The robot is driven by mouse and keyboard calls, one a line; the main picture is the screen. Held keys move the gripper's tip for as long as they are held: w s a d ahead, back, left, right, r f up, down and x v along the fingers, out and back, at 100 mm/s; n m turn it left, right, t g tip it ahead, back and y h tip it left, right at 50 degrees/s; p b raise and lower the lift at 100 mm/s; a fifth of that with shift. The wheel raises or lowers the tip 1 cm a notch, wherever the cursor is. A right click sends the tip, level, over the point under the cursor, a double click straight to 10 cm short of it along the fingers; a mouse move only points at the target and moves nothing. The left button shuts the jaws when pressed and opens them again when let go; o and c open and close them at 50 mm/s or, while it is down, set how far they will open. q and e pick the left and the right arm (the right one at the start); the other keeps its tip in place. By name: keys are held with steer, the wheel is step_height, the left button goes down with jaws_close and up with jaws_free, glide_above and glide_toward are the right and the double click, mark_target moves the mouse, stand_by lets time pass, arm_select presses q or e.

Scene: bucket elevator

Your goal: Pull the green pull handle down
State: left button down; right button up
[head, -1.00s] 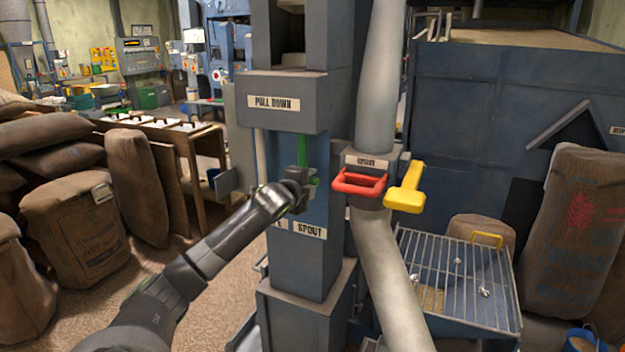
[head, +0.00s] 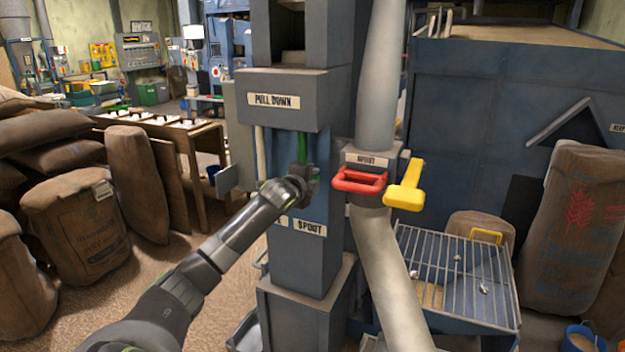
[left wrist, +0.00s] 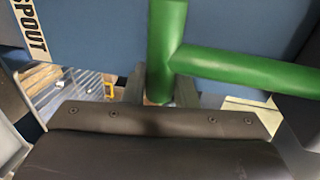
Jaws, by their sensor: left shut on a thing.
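The green pull handle (head: 302,147) hangs below the housing marked PULL DOWN (head: 274,100) on the blue elevator column. My left gripper (head: 307,177) is at the handle's lower part and is shut on it. The gripper hides part of the handle in the head view. In the left wrist view the green handle (left wrist: 166,40) shows as an upright bar with a side bar going right. The upright bar runs down between the fingers of my left gripper (left wrist: 160,92). My right gripper is not in view.
A red handle (head: 360,181) and a yellow handle (head: 405,187) stick out by the grey spout pipe (head: 385,245), right of the column. A grated hopper (head: 512,300) stands at lower right. Sacks (head: 75,225) fill the left side. A grey flap (head: 228,180) stands left of the column.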

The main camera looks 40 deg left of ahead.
arm_select(q)
step_height(320, 180, down, 10)
steer(key=b, duration=0.3)
steer(key=shift+f, duration=0.1)
steer(key=shift+s+f, duration=0.1)
steer(key=shift+f, duration=0.2)
steer(key=c, duration=1.2)
jaws_free()
steer(key=shift+r, duration=0.1)
steer(key=shift+s+d+r, duration=0.1)
steer(key=shift+s, duration=0.25)
steer(key=b+v, duration=0.1)
steer(key=v, duration=1.5)
steer(key=shift+s, duration=0.25)
